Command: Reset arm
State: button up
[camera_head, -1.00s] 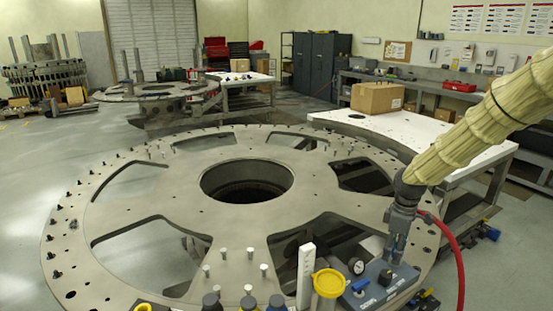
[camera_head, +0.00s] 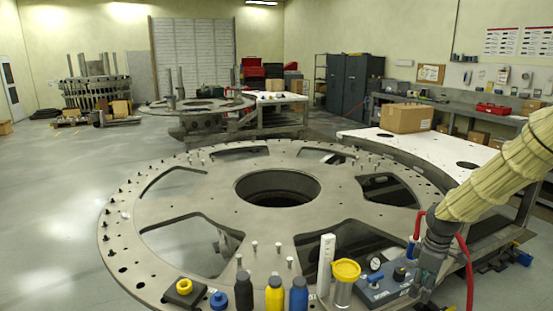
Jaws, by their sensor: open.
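My arm comes in from the right in a cream ribbed sleeve. My gripper (camera_head: 424,284) points down at the lower right, in front of the right part of the large round turret plate (camera_head: 190,212). It is small and dark in this view; its fingers look open, and I see nothing held between them. It is close to a blue-grey box with a gauge (camera_head: 380,288); I cannot tell whether they touch. A red hose runs beside the wrist.
Along the plate's near edge stand a yellow-lidded jar (camera_head: 345,285), a white upright block (camera_head: 326,265), and black, yellow and blue bottles (camera_head: 299,293). A white side table (camera_head: 460,150) carries a cardboard box (camera_head: 406,118). Floor at left is clear.

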jog(key=s+a+f+m+b, duration=0.1)
jog(key=s+a+f, duration=0.3)
jog(key=f, duration=0.4)
jog(key=s+a+f+m+y+b, duration=0.15)
jog(key=s+a+f, duration=0.25)
jog(key=f, duration=0.4)
jog(key=s+a+f+m+h, duration=0.1)
jog(key=s+a+f+m, duration=0.1)
jog(key=s+a+f, duration=0.4)
jog(key=s+a+f+m, duration=0.1)
jog(key=s+f, duration=0.3)
jog(key=s, duration=0.4)
jog(key=s+a+f+m+b, duration=0.1)
jog(key=s+a+f+m, duration=0.1)
jog(key=s+f, duration=0.3)
jog(key=s+a+f+m+b, duration=0.1)
jog(key=s+f, duration=0.4)
jog(key=s, duration=0.6)
jog(key=shift+s+a+f+m, duration=0.2)
jog(key=shift+a+m, duration=0.2)
jog(key=shift+m, duration=0.45)
